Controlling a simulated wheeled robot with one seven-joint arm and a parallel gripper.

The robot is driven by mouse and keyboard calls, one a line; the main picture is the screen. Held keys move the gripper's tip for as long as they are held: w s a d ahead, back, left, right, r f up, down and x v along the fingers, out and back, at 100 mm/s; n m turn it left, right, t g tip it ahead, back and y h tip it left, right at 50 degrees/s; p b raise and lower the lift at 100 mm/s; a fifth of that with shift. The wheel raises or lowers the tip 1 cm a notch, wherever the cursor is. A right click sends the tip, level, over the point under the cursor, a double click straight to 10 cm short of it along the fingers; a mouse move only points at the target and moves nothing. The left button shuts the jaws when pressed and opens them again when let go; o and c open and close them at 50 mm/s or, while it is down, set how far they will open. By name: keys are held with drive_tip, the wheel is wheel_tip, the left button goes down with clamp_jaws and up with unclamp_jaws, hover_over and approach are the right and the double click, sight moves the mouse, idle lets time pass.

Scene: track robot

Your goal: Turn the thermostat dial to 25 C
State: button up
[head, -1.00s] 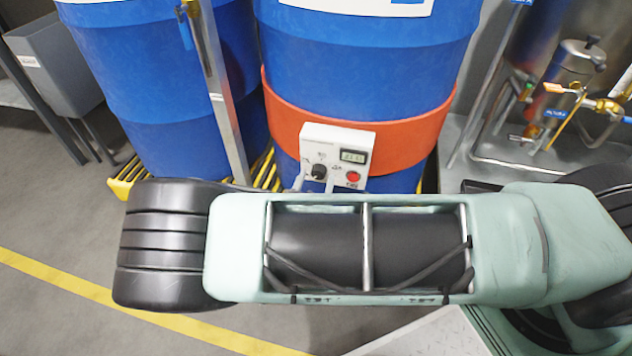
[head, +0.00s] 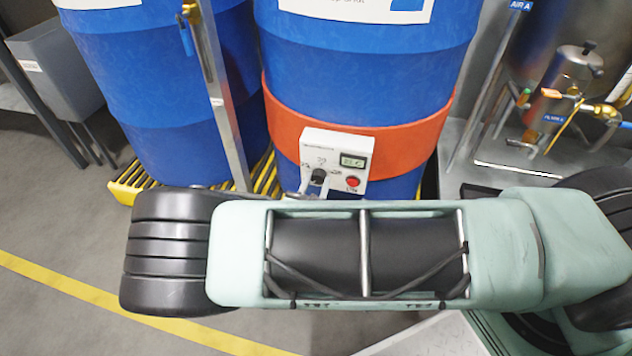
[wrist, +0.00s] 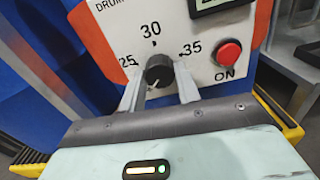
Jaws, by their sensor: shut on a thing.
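The thermostat dial (head: 319,176) is a small black knob on a white control box (head: 345,142) on the orange band of a blue drum. In the wrist view the dial (wrist: 160,69) has marks 25 at left, 30 at top and 35 at right. A pale line shows on its lower part; I cannot tell surely which mark the dial points to. My gripper (wrist: 158,77) is shut on the dial, one grey finger at each side. In the head view its fingertips (head: 317,183) show just above my arm, which hides the rest.
The box also has a small display (head: 353,161), its digits too small to read, and a red ON button (head: 353,182). A metal post (head: 222,100) stands left of the box. Pipes and valves (head: 560,110) are at the right. Yellow grating (head: 130,183) lies under the drums.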

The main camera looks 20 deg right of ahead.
drive_tip(key=m+p, duration=0.3)
drive_tip(key=shift+r, duration=0.2)
drive_tip(key=m+p, duration=0.3)
drive_tip(key=shift+m, duration=0.3)
drive_tip(key=m+p, duration=0.3)
drive_tip(key=shift+f+m+p, duration=0.2)
drive_tip(key=shift+m+p, duration=0.85)
drive_tip(key=shift+m, duration=0.65)
drive_tip(key=o, duration=1)
drive_tip(key=shift+c, duration=0.2)
drive_tip(key=p+v, duration=0.1)
drive_tip(key=v, duration=1.6)
drive_tip(key=shift+s+a, duration=0.15)
drive_tip(key=shift+s, duration=0.05)
